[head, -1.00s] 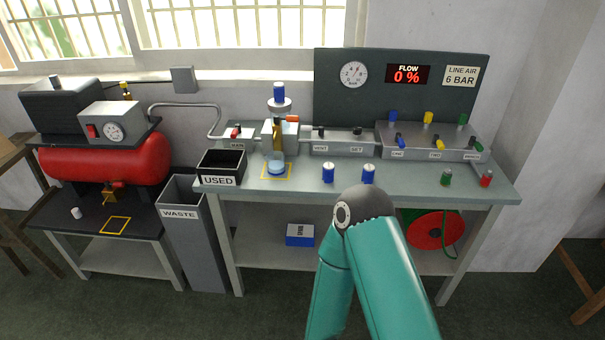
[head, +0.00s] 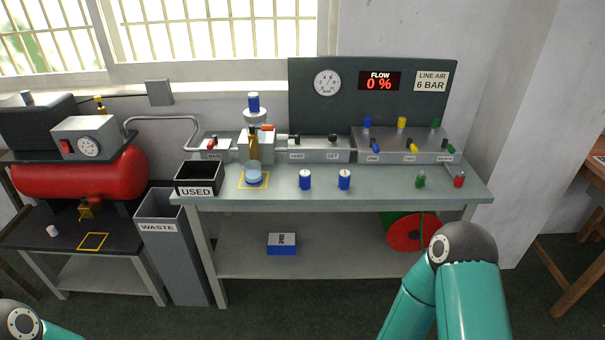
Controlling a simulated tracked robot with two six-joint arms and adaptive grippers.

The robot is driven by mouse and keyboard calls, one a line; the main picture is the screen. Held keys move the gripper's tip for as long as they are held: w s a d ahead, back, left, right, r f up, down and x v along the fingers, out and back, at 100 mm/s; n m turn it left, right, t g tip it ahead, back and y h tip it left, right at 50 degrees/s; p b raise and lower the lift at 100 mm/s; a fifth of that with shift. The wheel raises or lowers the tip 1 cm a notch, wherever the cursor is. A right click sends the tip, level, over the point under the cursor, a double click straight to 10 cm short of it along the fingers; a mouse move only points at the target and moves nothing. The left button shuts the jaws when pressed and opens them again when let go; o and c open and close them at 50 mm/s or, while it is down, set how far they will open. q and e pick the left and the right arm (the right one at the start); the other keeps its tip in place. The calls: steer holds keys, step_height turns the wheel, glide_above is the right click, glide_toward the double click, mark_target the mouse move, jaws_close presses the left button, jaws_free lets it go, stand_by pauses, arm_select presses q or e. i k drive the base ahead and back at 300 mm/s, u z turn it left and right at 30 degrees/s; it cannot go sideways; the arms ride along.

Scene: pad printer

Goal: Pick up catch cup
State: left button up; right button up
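A small white cup (head: 53,230) stands on the low black table at the left, beside a yellow-outlined square (head: 93,241) and below the red tank (head: 85,173). A clear, bluish bowl-shaped cup (head: 254,174) sits under the brass filter unit on the workbench, within another yellow outline. No label shows which of these is the catch cup. Neither gripper is in view. A teal link of my arm shows at the lower right, and a part of another shows at the lower left corner. Both cups stand free of my arms.
The grey workbench (head: 400,188) carries a black USED box (head: 199,178), two blue-and-white canisters and green and red pieces. A tall grey WASTE bin (head: 172,245) stands between the bench and the low table. A red hose reel (head: 408,233) hangs underneath at right.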

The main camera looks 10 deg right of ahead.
mark_target(253, 173)
steer(key=z, duration=0.35)
steer(key=i, duration=0.85)
steer(key=z, duration=0.1)
